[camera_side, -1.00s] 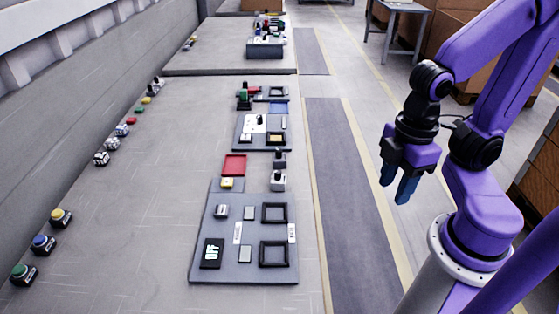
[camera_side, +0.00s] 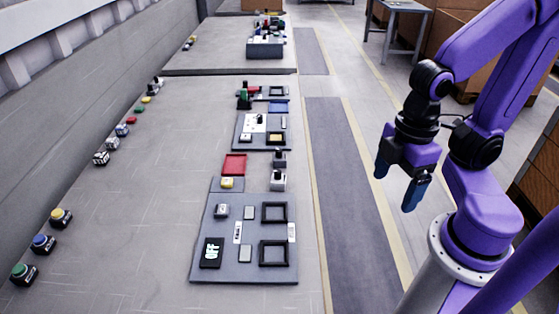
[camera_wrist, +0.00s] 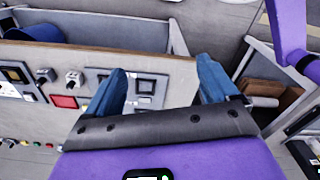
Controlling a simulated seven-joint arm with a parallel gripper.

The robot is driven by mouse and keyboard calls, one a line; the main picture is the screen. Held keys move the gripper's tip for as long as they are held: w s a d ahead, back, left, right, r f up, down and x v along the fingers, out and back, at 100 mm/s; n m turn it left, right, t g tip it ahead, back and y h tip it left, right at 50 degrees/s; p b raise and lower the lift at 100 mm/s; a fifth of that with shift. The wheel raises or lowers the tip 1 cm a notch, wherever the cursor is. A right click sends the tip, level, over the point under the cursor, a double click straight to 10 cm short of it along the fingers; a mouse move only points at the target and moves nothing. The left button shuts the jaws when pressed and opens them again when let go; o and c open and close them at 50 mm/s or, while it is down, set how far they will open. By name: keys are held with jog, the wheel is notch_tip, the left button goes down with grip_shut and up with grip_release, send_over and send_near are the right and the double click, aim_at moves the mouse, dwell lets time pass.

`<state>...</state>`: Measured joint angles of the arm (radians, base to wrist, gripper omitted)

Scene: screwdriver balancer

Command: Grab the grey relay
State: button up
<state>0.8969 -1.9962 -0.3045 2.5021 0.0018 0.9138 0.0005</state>
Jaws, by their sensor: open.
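My gripper (camera_side: 394,190) hangs open and empty over the floor, right of the workbench in the side view. Its two blue fingers are spread apart, pointing down, and also show in the wrist view (camera_wrist: 162,84). A small grey block with a pale top (camera_side: 222,211) stands on the grey panel (camera_side: 220,274) on the bench; it looks like the grey relay, but I cannot be sure. Flat grey pieces (camera_side: 249,212) lie beside it. My gripper is well to the right of the panel and touches nothing. In the wrist view part of a panel (camera_wrist: 145,87) shows between the fingers.
Black square frames (camera_side: 273,253) and an OFF display (camera_side: 211,253) are on the panel. A red tray (camera_side: 234,165) and a grey switch block (camera_side: 278,180) stand behind it. Buttons (camera_side: 43,243) line the left side. The bench middle is bare.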

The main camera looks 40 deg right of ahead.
jog(key=shift+w, duration=0.1)
jog(key=w+a+r+n, duration=0.15)
jog(key=w+a, duration=0.25)
jog(key=w, duration=0.8)
jog(key=n, duration=0.7)
send_over(280, 150)
notch_tip(280, 150, down, 8)
jog(key=shift+m, duration=0.25)
notch_tip(280, 150, down, 16)
jog(key=shift+w+f, duration=0.1)
